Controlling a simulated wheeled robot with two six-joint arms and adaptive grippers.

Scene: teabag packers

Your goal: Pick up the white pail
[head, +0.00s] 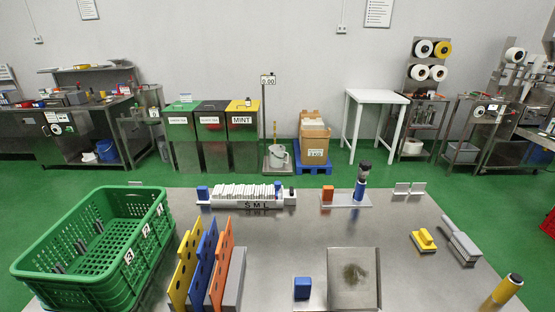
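A pale grey-white pail (278,158) with a handle stands upright on a low floor scale (269,169), beyond the far edge of the steel table. The scale's post with its 0.00 display (268,80) rises just behind and left of the pail. Another whitish tub (412,146) sits low on the rack further right, too small to tell clearly. Neither of my grippers shows in the head view.
The steel table (390,225) fills the foreground, with a green crate (150,262) at left. Bins, including a MINT bin (243,130), stand left of the pail. A cardboard box (314,143) on a blue pallet (313,168) stands right. Green floor is clear before the scale.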

